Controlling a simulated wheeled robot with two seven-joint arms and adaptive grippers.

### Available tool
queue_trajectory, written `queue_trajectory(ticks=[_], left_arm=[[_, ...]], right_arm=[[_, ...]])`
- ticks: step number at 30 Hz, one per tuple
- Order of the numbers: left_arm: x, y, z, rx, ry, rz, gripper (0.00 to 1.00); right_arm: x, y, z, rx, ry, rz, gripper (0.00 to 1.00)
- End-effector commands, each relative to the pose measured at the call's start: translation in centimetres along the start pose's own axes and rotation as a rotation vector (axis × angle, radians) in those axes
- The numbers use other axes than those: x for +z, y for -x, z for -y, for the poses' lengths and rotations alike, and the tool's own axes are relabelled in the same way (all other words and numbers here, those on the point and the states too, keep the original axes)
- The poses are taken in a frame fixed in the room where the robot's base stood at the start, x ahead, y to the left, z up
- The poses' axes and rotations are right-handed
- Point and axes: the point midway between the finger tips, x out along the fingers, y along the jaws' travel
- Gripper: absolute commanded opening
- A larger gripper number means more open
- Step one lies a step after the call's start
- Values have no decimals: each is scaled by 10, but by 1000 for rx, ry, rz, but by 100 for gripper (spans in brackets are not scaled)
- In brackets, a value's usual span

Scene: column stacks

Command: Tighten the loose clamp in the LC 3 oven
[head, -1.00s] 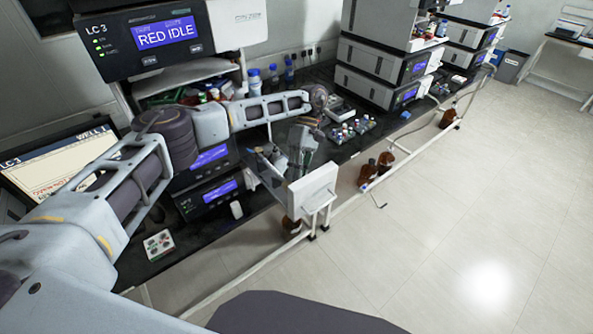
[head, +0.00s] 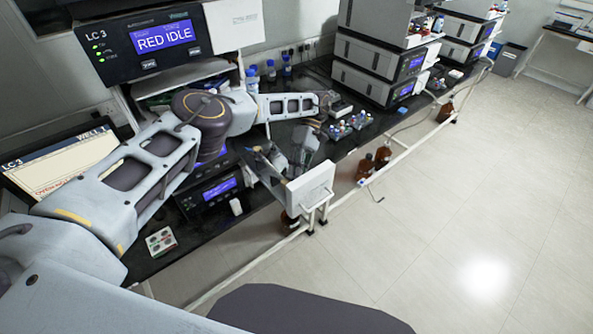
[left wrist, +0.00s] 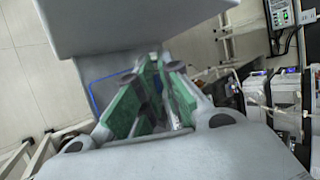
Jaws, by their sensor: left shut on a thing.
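My left arm reaches across the bench, and my left gripper (head: 290,170) is at its front edge, beside a pale upright panel (head: 312,188). In the left wrist view the green-padded fingers (left wrist: 155,68) converge at the edge of a broad pale panel (left wrist: 110,28). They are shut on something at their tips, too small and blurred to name. I cannot make out the oven's inside or a loose clamp. My right gripper is not in view.
A monitor marked LC 3 (head: 60,165) stands at the left. Lower modules (head: 212,192) sit under my arm. Small vials (head: 347,125) stand on the dark bench, and brown bottles (head: 372,165) stand beside its front rail. The floor (head: 450,210) at the right is clear.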

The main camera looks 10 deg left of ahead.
Motion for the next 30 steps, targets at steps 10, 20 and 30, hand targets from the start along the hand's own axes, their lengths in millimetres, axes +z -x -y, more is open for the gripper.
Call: queue_trajectory(ticks=[10,20,30], left_arm=[[0,-6,-5,-22,5,0,0],[0,-6,-5,-24,4,1,0],[0,-5,-4,-24,6,1,25]], right_arm=[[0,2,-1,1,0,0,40],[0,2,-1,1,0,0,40],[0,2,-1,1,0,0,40]])
